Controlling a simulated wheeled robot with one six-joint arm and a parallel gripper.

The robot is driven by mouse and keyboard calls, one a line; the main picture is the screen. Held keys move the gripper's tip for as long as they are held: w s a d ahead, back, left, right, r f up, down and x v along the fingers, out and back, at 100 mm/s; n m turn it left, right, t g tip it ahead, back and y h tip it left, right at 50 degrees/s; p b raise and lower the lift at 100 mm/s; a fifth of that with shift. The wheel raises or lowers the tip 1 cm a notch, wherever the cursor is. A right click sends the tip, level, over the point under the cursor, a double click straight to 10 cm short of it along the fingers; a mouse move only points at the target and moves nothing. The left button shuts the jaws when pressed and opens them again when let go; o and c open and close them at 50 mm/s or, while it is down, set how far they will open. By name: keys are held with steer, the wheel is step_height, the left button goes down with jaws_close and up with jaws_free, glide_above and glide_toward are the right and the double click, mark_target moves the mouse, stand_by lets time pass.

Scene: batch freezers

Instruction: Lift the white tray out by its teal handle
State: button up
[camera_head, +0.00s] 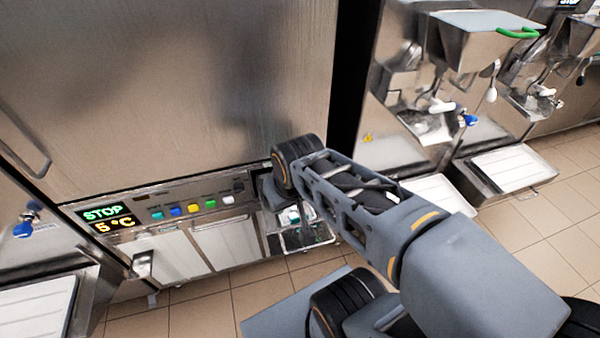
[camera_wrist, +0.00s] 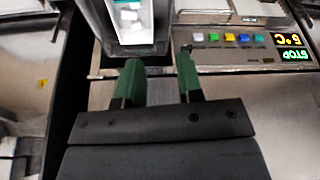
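In the wrist view, a narrow white piece with a teal patch, which looks like the white tray (camera_wrist: 134,30), sits inside a metal-walled recess at the top of the picture. In the head view, a small white and teal part of it (camera_head: 290,216) shows beside my arm, above an open metal bin. My gripper (camera_wrist: 159,64) has two dark green fingers, spread apart with nothing between them. The tray lies beyond the fingertips, slightly left of centre, not visibly touched. In the head view my arm hides the gripper, and most of the tray is hidden.
A control panel (camera_head: 190,208) with coloured buttons and a STOP display (camera_head: 103,213) is left of the recess. A tall steel freezer front (camera_head: 170,80) rises behind. Other machines with white drip trays (camera_head: 505,168) stand right. Tiled floor (camera_head: 220,300) is open in front.

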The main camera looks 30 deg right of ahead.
steer(key=shift+w, duration=0.1)
steer(key=w+d+f+m+g+b, duration=0.2)
steer(key=w+d+f+g+b, duration=0.1)
steer(key=w+d+f+b, duration=0.7)
steer(key=w+d+f, duration=0.3)
steer(key=w+d, duration=0.1)
steer(key=w, duration=0.1)
steer(key=shift+w+d+g+b, duration=0.3)
steer(key=shift+d+b, duration=0.05)
steer(key=shift+b, duration=0.05)
